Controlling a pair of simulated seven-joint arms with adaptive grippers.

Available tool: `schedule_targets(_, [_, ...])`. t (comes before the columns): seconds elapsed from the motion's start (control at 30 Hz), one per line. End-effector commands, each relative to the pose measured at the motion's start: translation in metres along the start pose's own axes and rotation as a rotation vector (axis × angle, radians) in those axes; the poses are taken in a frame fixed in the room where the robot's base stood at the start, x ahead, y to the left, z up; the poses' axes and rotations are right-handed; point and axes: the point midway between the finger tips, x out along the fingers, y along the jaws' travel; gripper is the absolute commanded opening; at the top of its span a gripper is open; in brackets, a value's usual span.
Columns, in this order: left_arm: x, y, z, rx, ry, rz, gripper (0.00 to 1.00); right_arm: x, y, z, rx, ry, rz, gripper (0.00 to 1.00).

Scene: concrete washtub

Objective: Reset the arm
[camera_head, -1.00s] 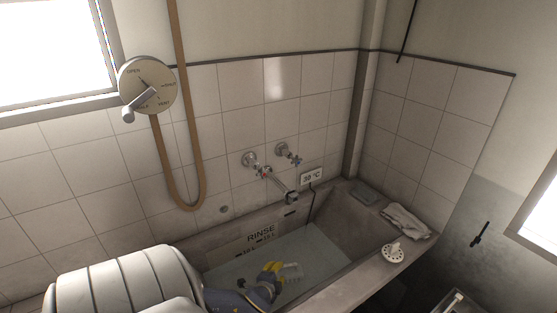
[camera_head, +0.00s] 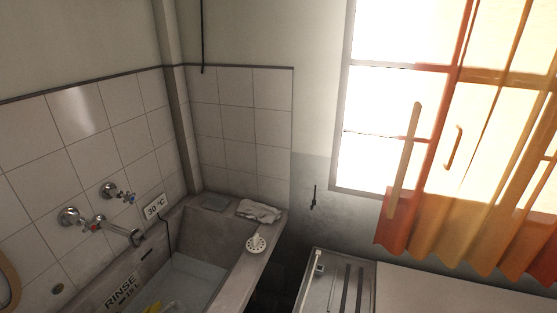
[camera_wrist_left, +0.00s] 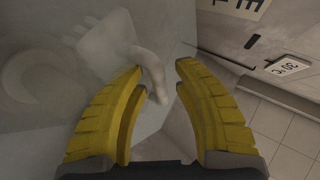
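My left gripper (camera_wrist_left: 160,70) is open in the left wrist view, its two yellow fingers spread apart. A pale object with a comb-like edge (camera_wrist_left: 112,32) shows hazily, as if under water. Its handle (camera_wrist_left: 150,66) reaches toward the gap between my fingertips; I cannot tell whether they touch. In the head view only a little of my left gripper (camera_head: 152,308) shows yellow at the bottom edge, over the washtub (camera_head: 232,290). My right gripper is not in view.
Taps (camera_head: 80,220) and a 30 °C sign (camera_head: 154,207) are at the tub's back wall. A folded cloth (camera_head: 260,211) and a round perforated white item (camera_head: 256,244) sit on the rim. A metal drainer (camera_head: 335,285) stands right, below an orange curtain (camera_head: 430,230).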

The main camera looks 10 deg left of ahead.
Motion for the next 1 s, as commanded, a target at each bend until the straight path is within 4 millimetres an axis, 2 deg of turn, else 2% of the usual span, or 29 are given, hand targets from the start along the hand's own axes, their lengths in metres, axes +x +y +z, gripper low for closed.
schedule_targets(0.23, [-0.008, -0.01, -0.003, -0.001, 0.001, 0.003, 0.3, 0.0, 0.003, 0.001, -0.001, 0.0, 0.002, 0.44])
schedule_targets(0.63, [-0.009, -0.012, -0.003, 0.0, 0.001, 0.002, 0.3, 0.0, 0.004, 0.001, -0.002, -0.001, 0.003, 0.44])
schedule_targets(1.0, [-0.027, -0.016, 0.008, 0.001, 0.0, 0.002, 0.3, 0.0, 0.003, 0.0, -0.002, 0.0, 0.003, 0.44])
